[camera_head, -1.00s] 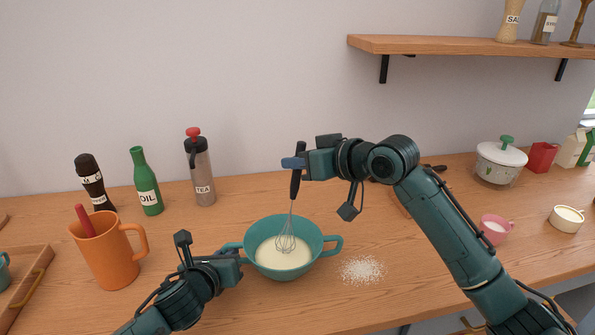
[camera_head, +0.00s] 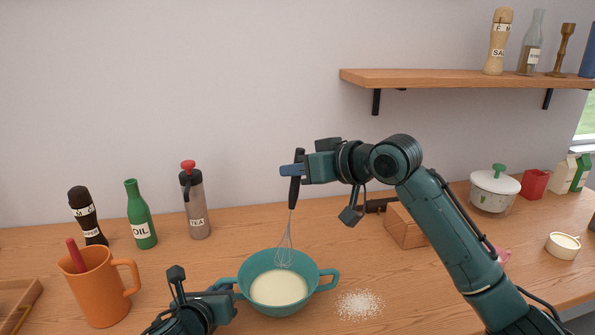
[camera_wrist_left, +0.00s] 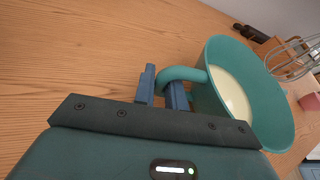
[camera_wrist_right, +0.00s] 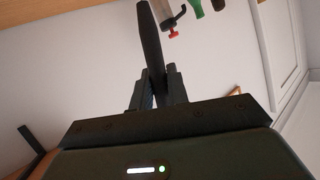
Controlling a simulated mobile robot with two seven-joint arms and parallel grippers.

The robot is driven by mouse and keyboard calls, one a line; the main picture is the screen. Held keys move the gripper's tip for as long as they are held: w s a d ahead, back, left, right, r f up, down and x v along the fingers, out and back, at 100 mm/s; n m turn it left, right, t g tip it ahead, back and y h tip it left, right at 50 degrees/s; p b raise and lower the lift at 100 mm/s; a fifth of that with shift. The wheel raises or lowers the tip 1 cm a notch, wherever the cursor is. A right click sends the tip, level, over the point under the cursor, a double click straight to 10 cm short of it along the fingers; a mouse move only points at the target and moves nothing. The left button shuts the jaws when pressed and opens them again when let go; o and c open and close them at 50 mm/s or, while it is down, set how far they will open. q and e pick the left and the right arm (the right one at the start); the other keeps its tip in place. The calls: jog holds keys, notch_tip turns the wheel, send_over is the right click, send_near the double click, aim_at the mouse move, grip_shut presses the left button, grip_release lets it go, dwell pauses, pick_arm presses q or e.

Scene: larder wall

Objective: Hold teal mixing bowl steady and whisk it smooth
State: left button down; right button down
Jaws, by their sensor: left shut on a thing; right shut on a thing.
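The teal mixing bowl (camera_head: 250,277) stands upright on the counter with pale, creamy batter (camera_head: 279,288) in it. My left gripper (camera_head: 233,290) is shut on the bowl's left handle; the left wrist view shows its blue fingers (camera_wrist_left: 163,90) around the handle loop (camera_wrist_left: 182,73). My right gripper (camera_head: 292,170) is shut on the black handle of the whisk (camera_head: 296,190), which hangs nearly upright over the bowl. Its wire end (camera_head: 284,250) is towards the bowl's back; whether it touches the batter is unclear. The whisk handle (camera_wrist_right: 150,38) also shows in the right wrist view.
White powder (camera_head: 359,304) lies spilled right of the bowl. An orange mug (camera_head: 100,290), a pepper mill (camera_head: 87,217), an oil bottle (camera_head: 140,215) and a tea flask (camera_head: 194,205) stand left. A wooden box (camera_head: 405,228) is behind my right arm. A shelf (camera_head: 440,78) hangs above.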

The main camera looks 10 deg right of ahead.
aim_at(298, 149)
jog(key=shift+r, duration=2.5)
pick_arm(q)
jog(key=c, duration=1.4)
grip_release()
jog(key=shift+o, duration=0.2)
jog(key=shift+s, duration=0.15)
